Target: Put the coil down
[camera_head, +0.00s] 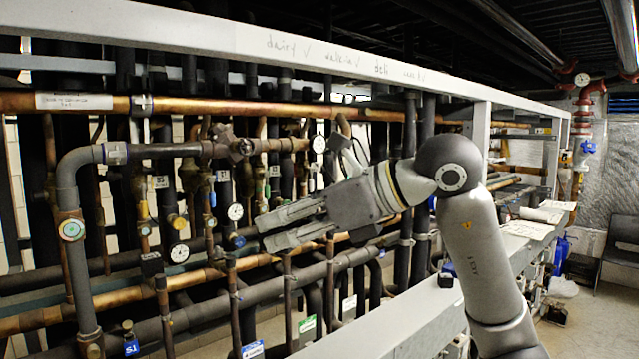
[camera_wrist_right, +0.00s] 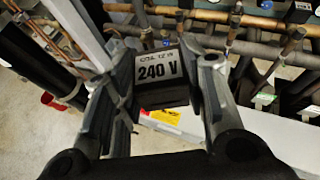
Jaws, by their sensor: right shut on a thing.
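The coil (camera_wrist_right: 160,75) is a black block with a white label reading "240 V", seen in the right wrist view. My right gripper (camera_wrist_right: 163,62) is shut on it, with one finger on each side. In the head view the right gripper (camera_head: 262,233) reaches left from the arm, its fingertips in front of the pipes. My left gripper is not in view.
Copper pipes (camera_head: 215,106) and a grey pipe (camera_head: 68,180) with valves and gauges fill the rack. A pale beam (camera_head: 390,325) runs along the front, with a small black block (camera_head: 445,280) on it. Papers (camera_head: 527,229) lie farther right.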

